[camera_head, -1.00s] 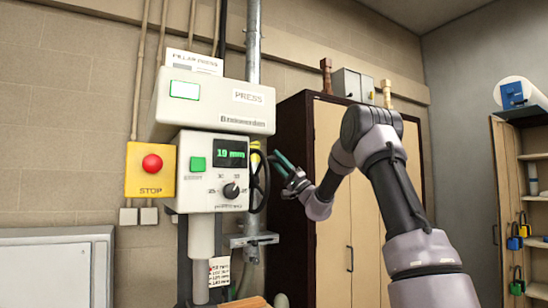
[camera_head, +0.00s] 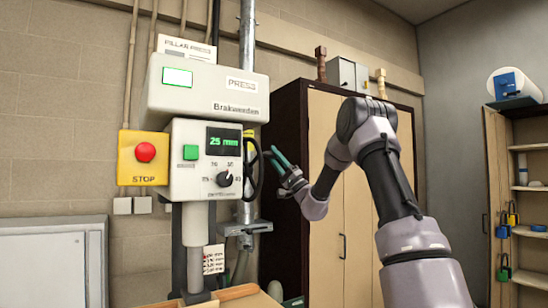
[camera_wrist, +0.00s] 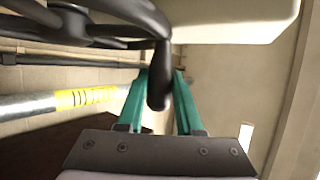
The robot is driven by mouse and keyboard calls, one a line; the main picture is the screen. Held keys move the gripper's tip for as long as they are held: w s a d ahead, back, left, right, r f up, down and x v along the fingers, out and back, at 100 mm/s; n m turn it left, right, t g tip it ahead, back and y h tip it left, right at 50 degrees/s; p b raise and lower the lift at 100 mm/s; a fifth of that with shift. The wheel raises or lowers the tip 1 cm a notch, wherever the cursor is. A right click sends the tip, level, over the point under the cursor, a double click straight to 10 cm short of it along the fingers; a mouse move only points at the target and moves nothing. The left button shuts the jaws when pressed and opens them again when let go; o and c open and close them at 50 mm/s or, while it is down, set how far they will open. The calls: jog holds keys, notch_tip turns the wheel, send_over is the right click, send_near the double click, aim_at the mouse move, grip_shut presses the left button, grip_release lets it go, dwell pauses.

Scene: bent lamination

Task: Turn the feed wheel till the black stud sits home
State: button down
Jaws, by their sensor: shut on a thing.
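The feed wheel (camera_head: 254,168) is a dark rim on the right side of the press (camera_head: 203,160), seen nearly edge-on. In the wrist view its black rim and spokes (camera_wrist: 85,25) cross the top left. My gripper (camera_head: 275,158) is at the wheel's right side. In the wrist view its green fingers (camera_wrist: 160,85) stand on both sides of the wheel's black handle (camera_wrist: 158,88), shut on it. The press display (camera_head: 224,142) reads 25 mm. The grey ram (camera_head: 194,250) points down at the bottom of the view. I cannot make out the black stud.
A yellow box with a red stop button (camera_head: 145,152) is left of the press. A tall brown-and-cream cabinet (camera_head: 325,220) stands close behind my arm. A grey column and bracket (camera_head: 246,227) are below the wheel. A wooden surface (camera_head: 235,292) shows at the bottom.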

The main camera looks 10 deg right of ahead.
jog(key=shift+f, duration=0.1)
jog(key=c, duration=0.6)
grip_release()
jog(key=v, duration=1)
jog(key=shift+s+d+f, duration=0.1)
jog(key=shift+d+f, duration=0.05)
jog(key=shift+f, duration=0.15)
